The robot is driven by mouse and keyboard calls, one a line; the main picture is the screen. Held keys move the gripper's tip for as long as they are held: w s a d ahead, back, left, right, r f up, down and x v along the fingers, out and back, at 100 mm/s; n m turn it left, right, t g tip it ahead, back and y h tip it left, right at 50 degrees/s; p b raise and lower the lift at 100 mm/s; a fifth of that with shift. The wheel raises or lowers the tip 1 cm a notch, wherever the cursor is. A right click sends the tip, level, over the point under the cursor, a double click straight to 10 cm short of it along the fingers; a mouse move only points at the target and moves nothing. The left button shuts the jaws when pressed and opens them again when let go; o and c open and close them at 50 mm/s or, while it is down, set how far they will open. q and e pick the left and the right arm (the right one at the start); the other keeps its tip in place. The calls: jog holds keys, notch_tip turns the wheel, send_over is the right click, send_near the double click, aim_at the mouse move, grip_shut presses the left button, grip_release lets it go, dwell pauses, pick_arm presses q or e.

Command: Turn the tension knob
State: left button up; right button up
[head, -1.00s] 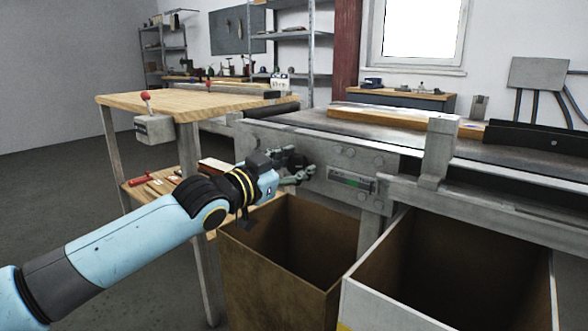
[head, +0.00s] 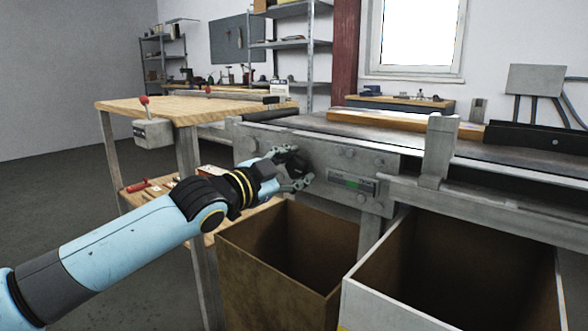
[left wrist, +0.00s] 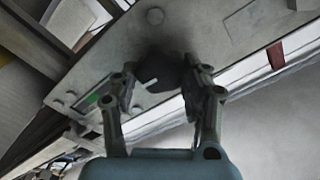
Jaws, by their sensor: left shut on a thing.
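The tension knob (head: 294,160) is a dark round knob on the grey side plate of the conveyor. It also shows in the left wrist view (left wrist: 160,72), between the two fingers. My left gripper (head: 297,172) reaches in from the left and is shut on the knob, with one finger on each side of it. The fingers partly hide the knob in the head view. A small gauge with a green strip (head: 353,182) sits on the plate to the right of the knob; its reading is too small to make out. My right gripper is out of view.
A brown open bin (head: 240,249) stands below the knob, with a white-sided bin (head: 368,293) to its right. A wooden workbench (head: 190,110) with a red-knobbed lever box (head: 152,132) stands at the left. A grey post (head: 438,150) rises at the conveyor's edge.

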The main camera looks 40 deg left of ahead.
pick_arm(q)
jog(key=shift+f, duration=0.15)
jog(key=o, duration=1.1)
jog(key=shift+o, duration=0.2)
jog(key=s, duration=1.2)
jog(key=shift+a, duration=0.45)
